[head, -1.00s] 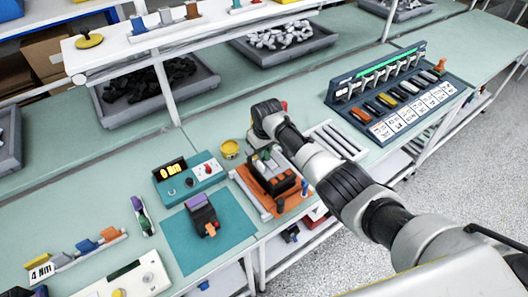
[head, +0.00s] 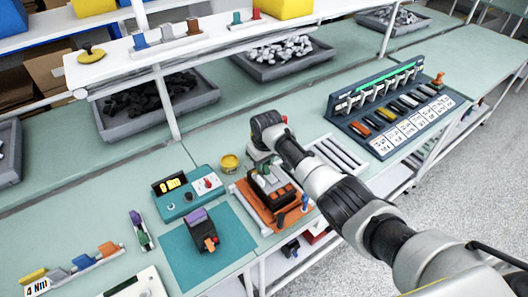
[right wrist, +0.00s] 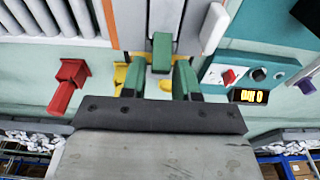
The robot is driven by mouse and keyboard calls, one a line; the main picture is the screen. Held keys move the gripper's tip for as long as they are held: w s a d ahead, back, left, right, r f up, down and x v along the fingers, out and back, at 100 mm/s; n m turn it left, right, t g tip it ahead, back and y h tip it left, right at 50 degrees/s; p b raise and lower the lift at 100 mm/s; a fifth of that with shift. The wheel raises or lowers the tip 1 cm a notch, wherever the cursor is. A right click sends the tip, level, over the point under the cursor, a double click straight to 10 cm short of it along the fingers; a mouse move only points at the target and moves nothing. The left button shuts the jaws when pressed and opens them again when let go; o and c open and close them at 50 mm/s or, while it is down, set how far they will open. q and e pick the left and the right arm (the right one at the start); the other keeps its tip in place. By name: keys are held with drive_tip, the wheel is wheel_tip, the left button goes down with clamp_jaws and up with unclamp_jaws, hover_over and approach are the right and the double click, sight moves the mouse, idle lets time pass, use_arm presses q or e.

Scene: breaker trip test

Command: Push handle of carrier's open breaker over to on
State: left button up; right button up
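The orange carrier (head: 247,204) lies on the bench with a dark breaker (head: 284,196) in it, partly hidden by my right arm. My right gripper (head: 264,168) is low over the carrier, pointing down. In the right wrist view its two green fingertips (right wrist: 158,80) stand apart with a gap between them. A green upright block (right wrist: 162,50) shows just beyond the gap; I cannot tell whether it is the breaker's handle or whether a finger touches it. The handle's position is not clear. My left gripper is not in view.
A second dark breaker (head: 205,236) with an orange handle sits on a teal mat (head: 184,266). A teal meter box (head: 188,192) and a yellow pot (head: 229,162) are near the carrier. A slotted rack (head: 340,152) and a breaker panel (head: 384,142) stand to the right.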

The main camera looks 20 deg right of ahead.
sight(265, 164)
drive_tip(key=r, duration=0.3)
drive_tip(key=r+b, duration=0.1)
drive_tip(key=r, duration=0.2)
drive_tip(key=s+r, duration=0.1)
drive_tip(key=r, duration=0.2)
drive_tip(key=shift+d+r, duration=0.2)
drive_tip(key=shift+r, duration=0.1)
drive_tip(key=shift+f, duration=0.1)
